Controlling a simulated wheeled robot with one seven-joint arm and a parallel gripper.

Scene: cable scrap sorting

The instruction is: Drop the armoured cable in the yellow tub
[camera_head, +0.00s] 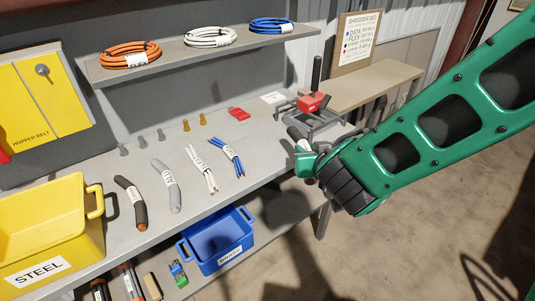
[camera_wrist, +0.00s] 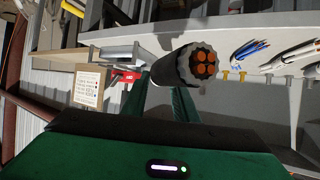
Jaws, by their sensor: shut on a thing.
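My gripper (camera_head: 303,158) is at the right end of the bench, shut on a thick black cable (camera_head: 294,134) with a white label. In the wrist view the cable (camera_wrist: 170,72) sits between the green fingers (camera_wrist: 160,103), its cut end showing several orange cores inside a grey ring, which looks like the armoured cable. The fingers hide part of it. The yellow tub (camera_head: 88,246), labelled STEEL, stands at the bench's left end, far from my gripper. Its visible interior looks empty.
A black cable (camera_head: 139,215), grey cable (camera_head: 168,188), white wires (camera_head: 209,180) and blue wires (camera_head: 238,167) lie on the bench. A red-topped vice-like tool (camera_head: 311,103) stands behind my gripper. A blue tub (camera_head: 206,266) sits on the lower shelf. Cable coils fill the upper shelf (camera_head: 180,60).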

